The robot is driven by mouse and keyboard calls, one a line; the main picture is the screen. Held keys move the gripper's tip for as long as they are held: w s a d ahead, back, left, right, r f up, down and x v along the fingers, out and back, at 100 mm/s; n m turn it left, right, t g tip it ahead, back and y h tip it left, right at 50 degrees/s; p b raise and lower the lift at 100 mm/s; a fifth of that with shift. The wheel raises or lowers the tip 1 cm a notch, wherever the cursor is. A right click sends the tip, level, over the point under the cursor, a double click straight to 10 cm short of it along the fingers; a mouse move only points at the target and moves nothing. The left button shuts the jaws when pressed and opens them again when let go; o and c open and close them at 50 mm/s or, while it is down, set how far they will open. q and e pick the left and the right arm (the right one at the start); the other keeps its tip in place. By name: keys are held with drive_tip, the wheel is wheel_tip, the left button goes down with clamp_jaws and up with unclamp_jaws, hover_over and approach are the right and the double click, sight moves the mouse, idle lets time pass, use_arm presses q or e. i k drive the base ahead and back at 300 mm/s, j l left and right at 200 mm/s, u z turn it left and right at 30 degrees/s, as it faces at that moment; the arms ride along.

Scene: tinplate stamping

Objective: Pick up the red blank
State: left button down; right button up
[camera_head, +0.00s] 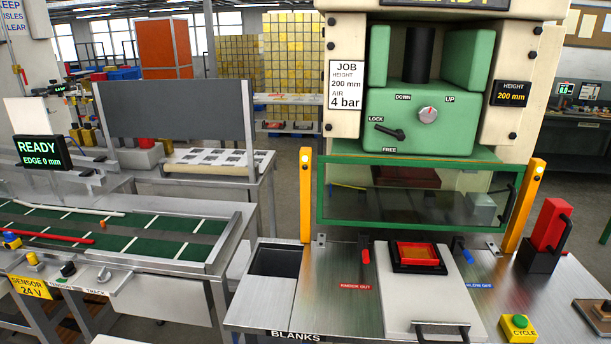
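A red square piece (418,253) lies in a dark frame on a pale plate (425,315) in front of the press (420,110). I cannot tell whether this piece is the red blank or part of a die. An open bin (275,261) above the label BLANKS stands to the left on the steel table; its inside is dark and I see no blank in it. A red upright block (550,225) with a black handle sits in a dark holder at the right. Neither of my grippers shows.
A green-framed clear guard (415,226) stands between yellow posts (306,195). A green conveyor (110,230) runs at the left, with a READY display (40,152) above it. A CYCLE button box (519,328) sits at the front right. The steel between bin and plate is mostly clear.

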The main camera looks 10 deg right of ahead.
sight(416, 253)
drive_tip(key=z, duration=1.15)
